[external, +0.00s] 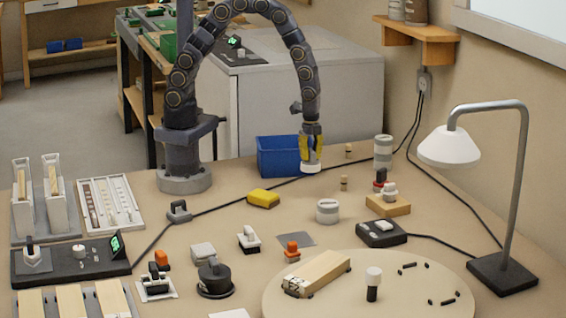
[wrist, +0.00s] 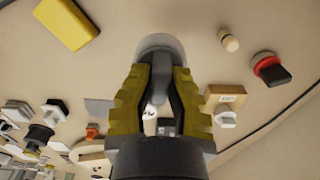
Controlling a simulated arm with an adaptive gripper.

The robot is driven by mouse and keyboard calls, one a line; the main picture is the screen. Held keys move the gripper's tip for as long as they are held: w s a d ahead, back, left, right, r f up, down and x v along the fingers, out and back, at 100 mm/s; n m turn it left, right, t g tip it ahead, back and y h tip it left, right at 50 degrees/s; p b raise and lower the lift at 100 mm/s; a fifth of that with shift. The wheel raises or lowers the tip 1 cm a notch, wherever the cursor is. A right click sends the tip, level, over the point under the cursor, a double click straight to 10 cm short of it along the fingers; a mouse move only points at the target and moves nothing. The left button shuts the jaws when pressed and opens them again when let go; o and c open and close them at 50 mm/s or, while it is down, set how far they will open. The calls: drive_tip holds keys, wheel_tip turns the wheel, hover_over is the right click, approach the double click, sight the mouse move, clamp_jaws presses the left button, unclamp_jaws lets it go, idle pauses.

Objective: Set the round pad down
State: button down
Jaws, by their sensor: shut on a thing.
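The round pad (external: 311,168) is a pale, whitish disc at the tip of my gripper (external: 311,152), just right of the blue bin. In the wrist view the pad (wrist: 160,41) is a light grey round shape beyond the yellow fingers of my gripper (wrist: 162,72), which are shut on it, with a grey part between them. The fingers hide part of the pad. My gripper points down. I cannot tell whether the pad touches the bench or hangs slightly above it.
The blue bin (external: 278,157) is close on the left. A yellow block (external: 263,198) lies in front, left. A black cable (external: 230,203) crosses the bench. Bare bench lies in front of my gripper.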

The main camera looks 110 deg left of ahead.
sight(311, 169)
drive_tip(key=f, duration=0.4)
drive_tip(key=shift+a+f, duration=0.25)
drive_tip(key=shift+a, duration=0.1)
drive_tip(key=shift+f, duration=1.75)
drive_tip(key=shift+f, duration=0.15)
drive_tip(key=c, duration=1.2)
unclamp_jaws()
drive_tip(key=shift+o, duration=0.2)
